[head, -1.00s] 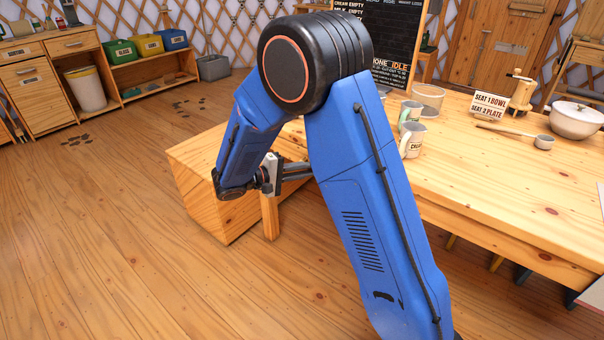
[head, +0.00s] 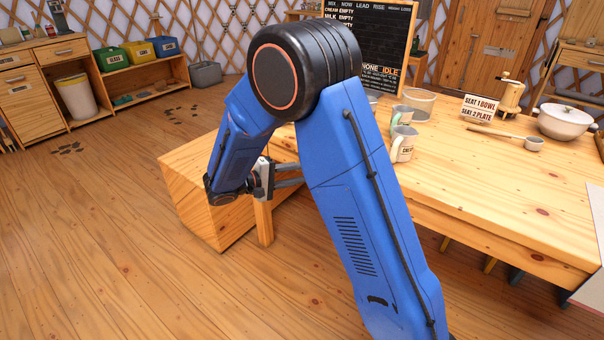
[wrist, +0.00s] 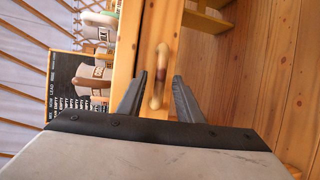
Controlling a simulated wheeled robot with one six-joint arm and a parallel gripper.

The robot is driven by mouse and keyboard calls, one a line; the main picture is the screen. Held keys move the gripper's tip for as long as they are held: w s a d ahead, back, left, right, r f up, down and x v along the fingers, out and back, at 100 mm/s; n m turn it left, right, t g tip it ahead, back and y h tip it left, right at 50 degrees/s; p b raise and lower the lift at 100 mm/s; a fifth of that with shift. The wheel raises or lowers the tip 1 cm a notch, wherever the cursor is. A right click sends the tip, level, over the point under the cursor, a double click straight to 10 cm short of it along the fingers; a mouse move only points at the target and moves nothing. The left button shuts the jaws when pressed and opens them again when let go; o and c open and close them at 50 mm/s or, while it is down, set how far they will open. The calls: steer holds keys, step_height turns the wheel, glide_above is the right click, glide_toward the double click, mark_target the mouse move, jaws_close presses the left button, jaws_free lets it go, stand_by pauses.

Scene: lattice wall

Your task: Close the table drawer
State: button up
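The wooden table (head: 500,195) fills the right of the head view. In the wrist view, a wooden front (wrist: 160,25) of the table, taken as the drawer front, runs up the middle. A rounded handle (wrist: 157,88) stands out from it. My gripper (wrist: 159,82) is open, with one finger on each side of the handle; I cannot tell if either finger touches it. In the head view my gripper (head: 288,175) points right, low at the table's near left side. My arm hides its fingertips, the handle and the drawer front there. How far out the drawer stands is unclear.
A wooden box-like block (head: 205,205) stands at the table's left end, beside a table leg (head: 263,222). Mugs (head: 403,145), a white pot (head: 565,122) and a small sign (head: 481,108) stand on the table. The floor (head: 90,230) at left is clear.

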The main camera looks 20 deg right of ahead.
steer(key=v, duration=1.5)
steer(key=shift+a, duration=0.35)
steer(key=shift+s+r, duration=0.1)
steer(key=shift+s, duration=0.05)
steer(key=s+d+r+m+g+y, duration=0.1)
steer(key=s+d+r+g+y, duration=0.2)
steer(key=s+d, duration=0.5)
steer(key=s+d+r+m+g+y, duration=0.1)
steer(key=s+d+r+y, duration=0.3)
steer(key=d, duration=0.6)
steer(key=s+d+t+y, duration=0.1)
steer(key=s+y, duration=0.3)
steer(key=s, duration=0.6)
steer(key=s+d+m+t+y, duration=0.1)
steer(key=s+t+y, duration=0.3)
steer(key=s, duration=0.6)
steer(key=shift+d+f+y, duration=0.2)
steer(key=shift+d+y, duration=0.1)
steer(key=shift+d, duration=0.55)
steer(key=shift+s, duration=0.15)
